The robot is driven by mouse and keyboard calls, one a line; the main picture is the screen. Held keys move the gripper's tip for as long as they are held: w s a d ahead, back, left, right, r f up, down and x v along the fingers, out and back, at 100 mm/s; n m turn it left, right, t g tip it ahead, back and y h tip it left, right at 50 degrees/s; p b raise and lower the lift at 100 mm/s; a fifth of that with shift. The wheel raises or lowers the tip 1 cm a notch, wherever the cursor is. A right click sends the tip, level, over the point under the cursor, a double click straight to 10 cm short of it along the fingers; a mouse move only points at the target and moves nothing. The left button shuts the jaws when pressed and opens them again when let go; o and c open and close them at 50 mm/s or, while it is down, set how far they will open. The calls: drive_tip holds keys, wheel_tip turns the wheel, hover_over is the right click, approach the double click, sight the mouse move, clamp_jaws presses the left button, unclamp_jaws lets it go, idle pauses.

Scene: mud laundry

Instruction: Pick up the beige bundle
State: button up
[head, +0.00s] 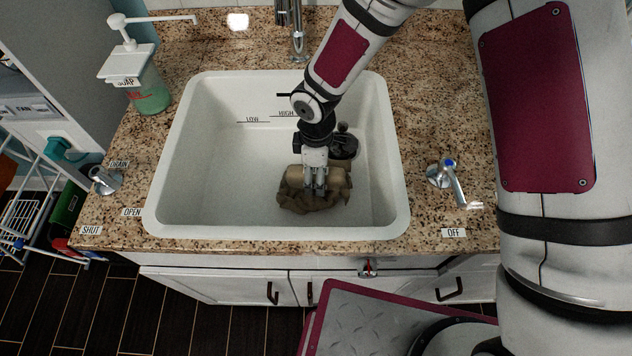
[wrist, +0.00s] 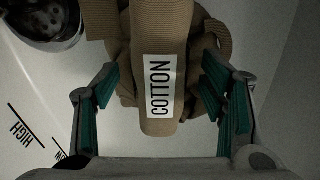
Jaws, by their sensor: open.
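The beige bundle (head: 297,200) lies on the floor of the white sink, right of its middle. In the wrist view the bundle (wrist: 160,40) is a folded, rolled cloth with a white label reading COTTON. My gripper (head: 315,190) points down into the sink, right over the bundle. In the wrist view my gripper (wrist: 160,105) is open, with one green-padded finger on each side of the labelled roll. Gaps show between the pads and the roll. The head view hides part of the bundle behind my gripper.
The sink (head: 210,170) has raised walls around my gripper. A dark drain piece (head: 345,142) stands just behind the bundle; the drain (wrist: 52,22) also shows in the wrist view. A tap (head: 298,40), a soap dispenser (head: 145,85) and an OFF lever (head: 455,180) surround the sink. Its left side is empty.

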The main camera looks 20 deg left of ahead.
drive_tip(key=shift+f, duration=0.1)
drive_tip(key=shift+c, duration=0.2)
clamp_jaws()
